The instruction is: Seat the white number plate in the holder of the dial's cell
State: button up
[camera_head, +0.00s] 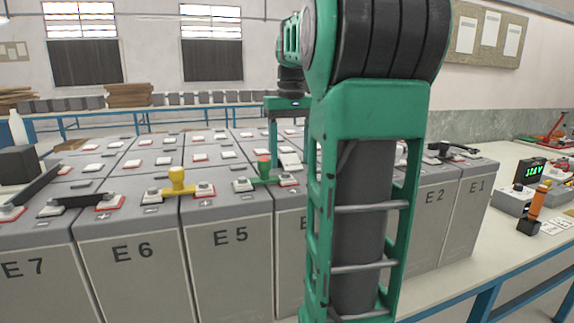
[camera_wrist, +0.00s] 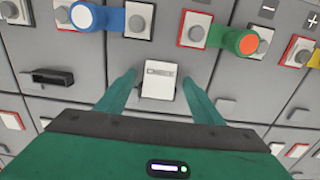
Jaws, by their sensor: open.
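The white number plate (camera_wrist: 158,82) lies between the two fingers of my gripper (camera_wrist: 158,84) in the wrist view, with a gap on each side. Faint dark marks show along its upper edge; I cannot read them. My gripper is open. In the head view my gripper (camera_head: 287,135) is over the battery tops, and a white plate (camera_head: 290,160) shows beneath it. I cannot tell whether the plate sits in a holder. An empty-looking black holder (camera_wrist: 53,78) is on a cell top to the left. A small device with a lit green display (camera_head: 530,171) stands on the right bench.
Grey battery cells stand in rows; E7, E6 (camera_head: 133,250), E5 (camera_head: 230,235), E2 and E1 are readable. A yellow link (camera_head: 177,181) and a green link (camera_wrist: 238,41) bridge terminals. A blue link (camera_wrist: 88,17) is near my gripper. My arm hides several cells.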

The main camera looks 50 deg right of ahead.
aim_at(291, 160)
jog(key=c, duration=1.2)
jog(key=shift+r, duration=1.75)
jog(key=a+r, duration=0.7)
jog(key=a, duration=0.4)
jog(key=shift+a+r, duration=0.25)
jog(key=shift+a, duration=0.1)
